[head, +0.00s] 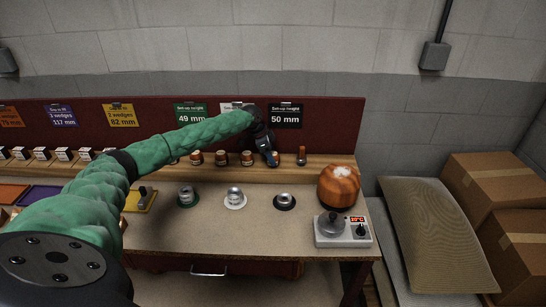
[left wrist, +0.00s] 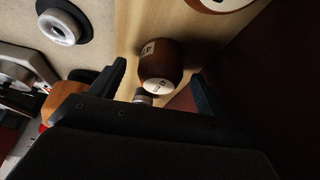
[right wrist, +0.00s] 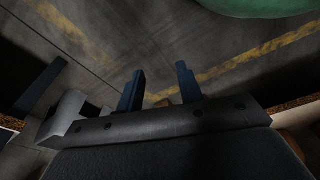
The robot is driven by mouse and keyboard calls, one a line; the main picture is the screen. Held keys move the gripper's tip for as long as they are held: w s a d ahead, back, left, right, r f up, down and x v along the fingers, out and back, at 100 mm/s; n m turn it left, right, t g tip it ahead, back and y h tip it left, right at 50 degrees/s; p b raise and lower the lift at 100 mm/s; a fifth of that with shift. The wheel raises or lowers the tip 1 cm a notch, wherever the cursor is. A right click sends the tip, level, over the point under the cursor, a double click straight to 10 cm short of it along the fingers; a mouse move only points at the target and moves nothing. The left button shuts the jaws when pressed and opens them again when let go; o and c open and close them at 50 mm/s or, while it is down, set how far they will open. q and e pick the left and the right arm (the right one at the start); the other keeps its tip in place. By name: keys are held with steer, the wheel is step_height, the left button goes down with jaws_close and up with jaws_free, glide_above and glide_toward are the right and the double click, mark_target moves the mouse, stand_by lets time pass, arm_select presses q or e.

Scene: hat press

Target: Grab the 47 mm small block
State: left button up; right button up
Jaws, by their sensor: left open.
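My left gripper (head: 268,156) is over the wooden shelf at the back of the bench, pointing down. In the left wrist view, its open fingers (left wrist: 160,88) stand on either side of a brown rounded block (left wrist: 158,62) with small pale labels. The label seems to begin with 4, but I cannot read it surely. In the head view the gripper mostly hides this block. My right gripper (right wrist: 160,85) is open and empty above the floor, out of the head view.
Other brown blocks (head: 247,158) stand left on the shelf, and a slim brown piece (head: 301,155) stands right. Metal rings on round bases (head: 285,201) lie on the bench. An orange hat form (head: 338,186) and a heater box (head: 343,232) are at the right.

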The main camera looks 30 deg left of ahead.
arm_select(q)
steer(key=shift+x, duration=0.95)
arm_select(e)
steer(key=shift+s+d+f, duration=0.2)
steer(key=shift+f, duration=0.25)
steer(key=shift+s+d+f, duration=0.15)
steer(key=shift+f, duration=0.25)
arm_select(q)
steer(key=c, duration=1.1)
steer(key=shift+o, duration=0.2)
steer(key=shift+r, duration=0.1)
arm_select(e)
steer(key=shift+d, duration=0.1)
